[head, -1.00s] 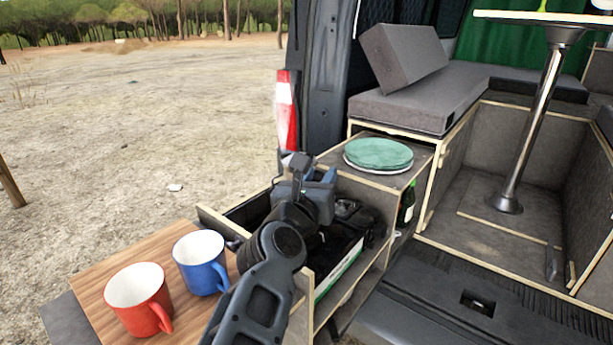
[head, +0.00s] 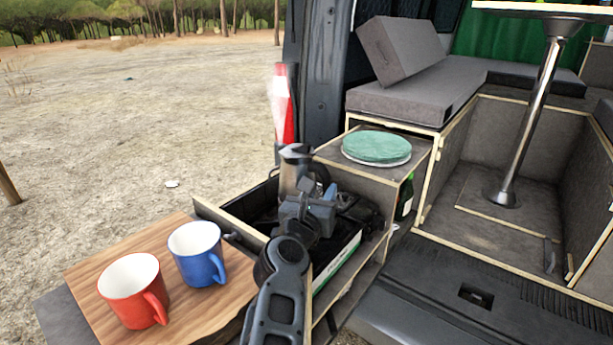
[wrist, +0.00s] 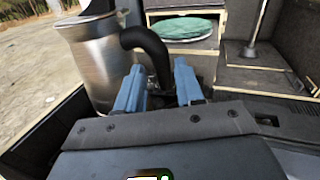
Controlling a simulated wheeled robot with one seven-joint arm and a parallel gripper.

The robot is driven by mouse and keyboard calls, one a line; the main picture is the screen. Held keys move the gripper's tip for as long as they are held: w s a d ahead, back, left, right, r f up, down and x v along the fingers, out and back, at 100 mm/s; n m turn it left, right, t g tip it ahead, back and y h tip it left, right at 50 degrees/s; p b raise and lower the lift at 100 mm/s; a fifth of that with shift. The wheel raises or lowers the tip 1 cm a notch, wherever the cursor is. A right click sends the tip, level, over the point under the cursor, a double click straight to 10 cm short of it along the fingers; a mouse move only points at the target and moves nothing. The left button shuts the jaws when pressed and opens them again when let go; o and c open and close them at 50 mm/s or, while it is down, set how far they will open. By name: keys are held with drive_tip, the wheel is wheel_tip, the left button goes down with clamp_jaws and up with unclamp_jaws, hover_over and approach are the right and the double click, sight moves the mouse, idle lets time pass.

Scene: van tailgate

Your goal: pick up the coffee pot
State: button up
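The coffee pot (head: 291,174) is a shiny metal pot standing in the open drawer of the van, partly hidden by my arm. In the wrist view the pot (wrist: 92,62) fills the upper left, and its black curved handle (wrist: 152,46) reaches right and down. My gripper (head: 318,197) is at the pot's right side. In the wrist view its two blue fingers (wrist: 158,82) stand apart, with the handle's lower part showing in the gap between them. I cannot tell whether either finger touches the handle.
A red mug (head: 133,290) and a blue mug (head: 197,254) stand on a wooden board (head: 85,262) at the left. Green plates (head: 377,147) lie on the cabinet behind the drawer. Dark items lie in the drawer, whose walls (head: 235,222) surround my gripper.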

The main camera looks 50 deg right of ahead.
sight(324, 185)
drive_tip(key=shift+p+x, duration=0.5)
drive_tip(key=shift+x, duration=1.75)
drive_tip(key=shift+c, duration=0.3)
clamp_jaws()
drive_tip(key=shift+r, duration=0.1)
